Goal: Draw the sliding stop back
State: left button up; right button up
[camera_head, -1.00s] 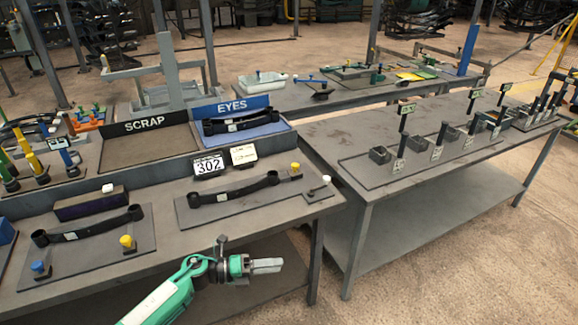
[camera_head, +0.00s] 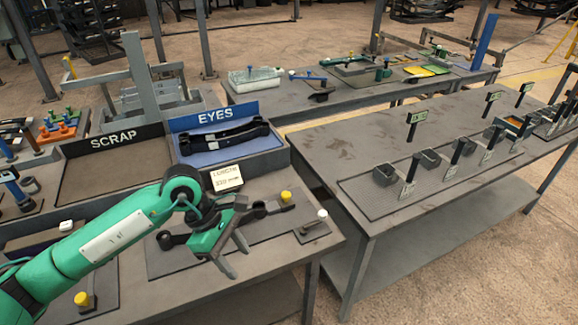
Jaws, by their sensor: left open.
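My left gripper (camera_head: 238,258) is open, its fingers apart over the front bench's right-hand plate (camera_head: 165,262). A dark leaf spring (camera_head: 172,240) lies on that plate, and my gripper and arm hide most of it. A yellow-knobbed peg (camera_head: 286,196) stands at the plate's far right end, apart from my fingers. A white-knobbed post (camera_head: 322,214) stands on a small separate plate to the right, also clear of them. I cannot tell which of these is the sliding stop. My right gripper is out of view.
The EYES tray (camera_head: 225,161) holds dark springs behind my gripper, beside the SCRAP tray (camera_head: 112,178). A printed card (camera_head: 227,178) stands behind my wrist. Another yellow knob (camera_head: 82,298) is at front left. The right bench (camera_head: 345,150) bears a row of posts and small cups.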

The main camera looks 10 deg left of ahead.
aim_at(284, 204)
jog(key=i, duration=1.15)
